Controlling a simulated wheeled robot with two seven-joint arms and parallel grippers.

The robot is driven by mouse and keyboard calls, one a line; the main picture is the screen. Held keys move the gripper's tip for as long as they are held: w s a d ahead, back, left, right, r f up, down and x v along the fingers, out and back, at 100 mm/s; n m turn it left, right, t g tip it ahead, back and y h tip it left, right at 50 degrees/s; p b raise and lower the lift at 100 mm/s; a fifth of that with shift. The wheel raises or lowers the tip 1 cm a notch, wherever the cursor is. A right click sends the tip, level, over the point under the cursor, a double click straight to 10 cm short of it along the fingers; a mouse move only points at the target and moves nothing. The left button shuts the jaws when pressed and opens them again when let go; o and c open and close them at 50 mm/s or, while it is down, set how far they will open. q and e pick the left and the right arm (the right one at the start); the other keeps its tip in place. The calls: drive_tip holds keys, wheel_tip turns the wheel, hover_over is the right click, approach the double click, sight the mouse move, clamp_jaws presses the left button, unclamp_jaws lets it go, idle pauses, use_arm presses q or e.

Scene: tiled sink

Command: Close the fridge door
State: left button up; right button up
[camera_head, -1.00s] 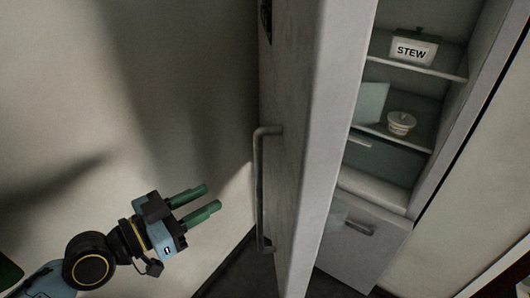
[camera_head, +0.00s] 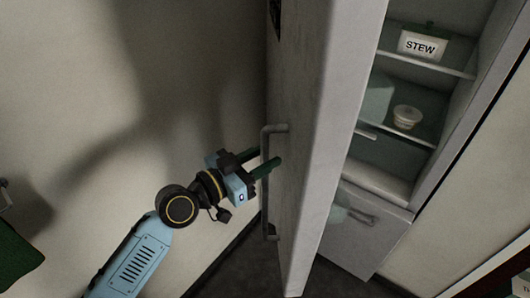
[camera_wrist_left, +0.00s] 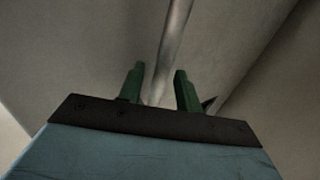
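The fridge door (camera_head: 318,130) stands open, edge toward the head camera, with its outer face to the left. A long grey handle (camera_head: 265,203) runs up that face. My left gripper (camera_head: 270,160) is at the upper half of the handle, its green fingers pointing at the door. In the left wrist view the fingers (camera_wrist_left: 158,90) are apart, with the handle bar (camera_wrist_left: 174,35) between them. I cannot tell whether either finger touches the bar. The fridge interior (camera_head: 385,155) is exposed on the right. My right gripper is not in view.
A box labelled STEW (camera_head: 422,46) and a small tub (camera_head: 406,117) stand on the fridge shelves. A lower drawer (camera_head: 365,235) is below them. A plain wall (camera_head: 70,90) lies left of the door. A dark green item (camera_head: 15,260) is at the left edge.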

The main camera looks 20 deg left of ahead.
use_arm(q)
drive_tip(key=shift+w+d, duration=0.25)
drive_tip(key=shift+w, duration=0.1)
drive_tip(key=shift+c, duration=0.2)
clamp_jaws()
